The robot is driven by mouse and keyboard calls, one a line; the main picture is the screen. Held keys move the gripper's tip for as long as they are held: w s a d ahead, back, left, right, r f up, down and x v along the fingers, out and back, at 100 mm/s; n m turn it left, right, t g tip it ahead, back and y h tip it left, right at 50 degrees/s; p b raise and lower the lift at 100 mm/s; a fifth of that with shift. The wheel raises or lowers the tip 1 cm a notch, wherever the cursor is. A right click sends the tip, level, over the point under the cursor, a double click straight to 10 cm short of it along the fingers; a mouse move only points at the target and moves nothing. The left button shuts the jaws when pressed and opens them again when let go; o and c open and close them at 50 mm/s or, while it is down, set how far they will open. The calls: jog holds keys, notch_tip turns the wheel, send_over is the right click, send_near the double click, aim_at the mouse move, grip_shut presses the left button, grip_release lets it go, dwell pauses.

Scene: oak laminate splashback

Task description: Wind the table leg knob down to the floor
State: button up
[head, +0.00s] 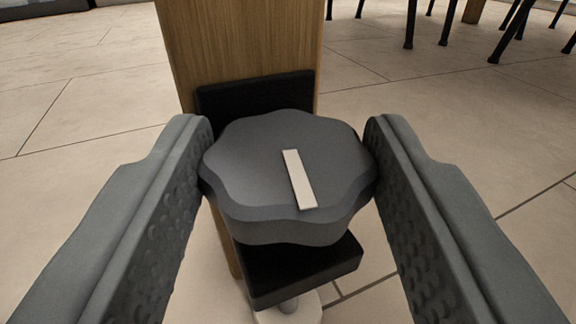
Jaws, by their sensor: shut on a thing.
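The grey lobed knob (250,180) is in the middle of the head view. A pale marker strip (300,180) on its top runs nearly up and down the picture, its upper end leaning slightly left. My gripper (288,165) is shut on the knob, one finger against its left side and one against its right. The wooden table leg (240,45) stands upright behind it. A black bracket (255,93) is against the leg, and its lower plate (305,268) shows under the knob. Below the plate is a pale round foot (290,310), cut off by the picture's edge; its contact with the floor is hidden.
The beige tiled floor (80,100) is open to the left and right of the leg. Thin black furniture legs (411,25) stand at the top right, well behind. A dark low edge runs along the top left.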

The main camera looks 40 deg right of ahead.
jog(key=o, duration=1)
jog(key=v, duration=1.7)
jog(key=shift+s, duration=0.2)
jog(key=shift+a, duration=0.15)
